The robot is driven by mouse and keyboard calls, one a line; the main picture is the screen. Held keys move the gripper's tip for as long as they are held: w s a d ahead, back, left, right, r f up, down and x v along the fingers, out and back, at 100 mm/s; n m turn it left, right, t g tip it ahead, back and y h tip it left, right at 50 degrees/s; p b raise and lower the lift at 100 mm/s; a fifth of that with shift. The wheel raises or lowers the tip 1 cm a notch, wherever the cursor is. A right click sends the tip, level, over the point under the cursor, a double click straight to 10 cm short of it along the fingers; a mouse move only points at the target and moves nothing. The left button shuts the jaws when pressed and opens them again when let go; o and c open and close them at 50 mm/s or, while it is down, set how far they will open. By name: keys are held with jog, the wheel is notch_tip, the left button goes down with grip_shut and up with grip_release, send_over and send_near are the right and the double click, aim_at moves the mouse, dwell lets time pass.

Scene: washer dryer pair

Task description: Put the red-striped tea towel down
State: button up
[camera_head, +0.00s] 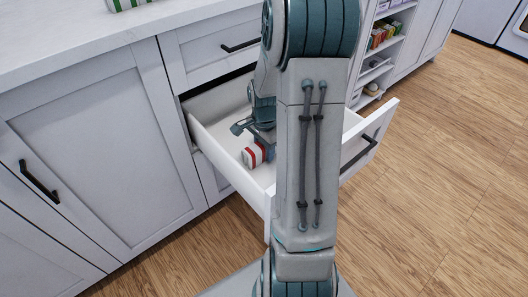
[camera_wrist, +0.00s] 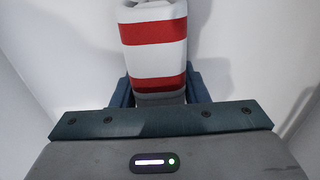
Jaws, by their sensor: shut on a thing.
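The red-striped tea towel (camera_head: 253,155) is a small white roll or folded bundle with red bands. It is inside an open white drawer (camera_head: 229,164), low near the drawer floor. In the wrist view the towel (camera_wrist: 154,45) sits between the fingers of my gripper (camera_wrist: 158,90), which is shut on it. In the head view my gripper (camera_head: 262,140) reaches down into the drawer, and my arm hides part of it. I cannot tell whether the towel touches the drawer floor.
The drawer's front panel with a dark handle (camera_head: 358,152) sticks out into the room. A white countertop (camera_head: 75,42) lies above, with a green-striped item (camera_head: 130,3) at its back. Open shelves (camera_head: 379,50) hold several small items. The wooden floor (camera_head: 440,170) at right is clear.

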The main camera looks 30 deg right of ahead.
jog(key=shift+f, duration=0.1)
jog(key=shift+f, duration=0.15)
jog(key=o, duration=1)
